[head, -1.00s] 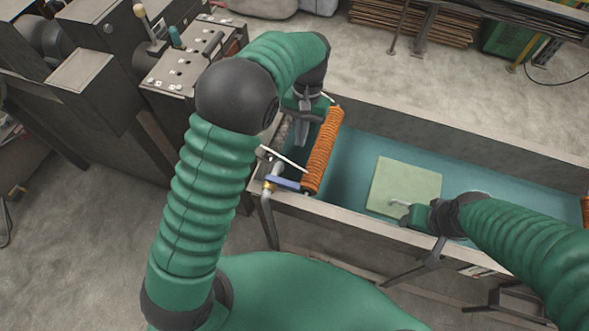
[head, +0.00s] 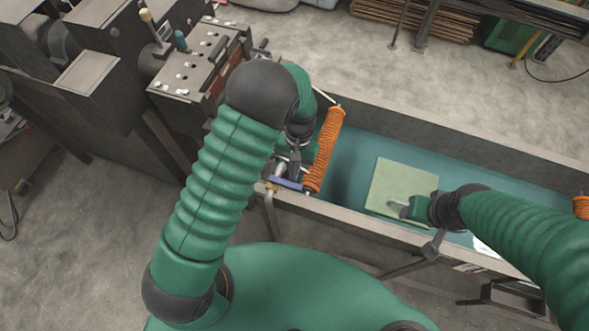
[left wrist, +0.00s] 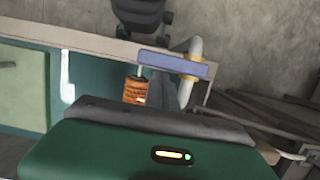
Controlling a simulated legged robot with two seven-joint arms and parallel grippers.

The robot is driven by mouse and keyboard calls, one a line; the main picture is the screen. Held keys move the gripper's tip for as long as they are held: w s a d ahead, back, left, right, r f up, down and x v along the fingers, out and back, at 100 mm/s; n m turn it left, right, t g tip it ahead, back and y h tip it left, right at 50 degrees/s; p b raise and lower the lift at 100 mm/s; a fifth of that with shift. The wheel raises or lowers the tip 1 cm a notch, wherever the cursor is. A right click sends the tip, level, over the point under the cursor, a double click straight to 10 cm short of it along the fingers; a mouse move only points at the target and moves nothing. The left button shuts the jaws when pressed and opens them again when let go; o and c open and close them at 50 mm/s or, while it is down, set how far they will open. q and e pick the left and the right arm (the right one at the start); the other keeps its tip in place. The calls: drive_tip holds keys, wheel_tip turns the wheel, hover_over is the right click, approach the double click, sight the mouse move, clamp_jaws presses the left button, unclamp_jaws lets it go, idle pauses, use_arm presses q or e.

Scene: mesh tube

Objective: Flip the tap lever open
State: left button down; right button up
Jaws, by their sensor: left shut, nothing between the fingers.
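The tap's blue lever (head: 287,184) lies crosswise at the trough's near left corner. In the left wrist view the lever (left wrist: 172,63) shows as a flat bar across a yellow-brass collar (left wrist: 192,70) and a pale bent pipe (left wrist: 196,48). My left gripper (head: 295,172) is shut and empty, pointing down just behind the lever. Its grey fingers (left wrist: 184,92) also show close to the lever in the left wrist view. I cannot tell whether they touch it. My right gripper (head: 398,209) is over the pale green pad; its finger gap is too small to judge.
The trough (head: 400,133) has raised rims and a teal inside. The pale green pad (head: 385,180) lies in it. A dark machine (head: 105,85) stands to the left.

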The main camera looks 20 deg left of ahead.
sight(293, 185)
use_arm(q)
drive_tip(key=shift+s+d+m, duration=0.2)
drive_tip(key=shift+d+m, duration=0.2)
drive_tip(key=shift+m, duration=0.1)
drive_tip(key=shift+s+a, duration=0.1)
drive_tip(key=s+m, duration=0.1)
drive_tip(key=m, duration=0.1)
drive_tip(key=s+m+y, duration=0.1)
drive_tip(key=m, duration=0.1)
drive_tip(key=shift+s+d, duration=0.15)
drive_tip(key=shift+d, duration=0.05)
drive_tip(key=s+a+m+t+y, duration=0.1)
drive_tip(key=s+m, duration=0.4)
drive_tip(key=m, duration=0.6)
drive_tip(key=shift+s+a+t+y, duration=0.25)
drive_tip(key=shift+a+t+y, duration=0.15)
drive_tip(key=shift+a+t, duration=0.5)
drive_tip(key=shift+m, duration=0.3)
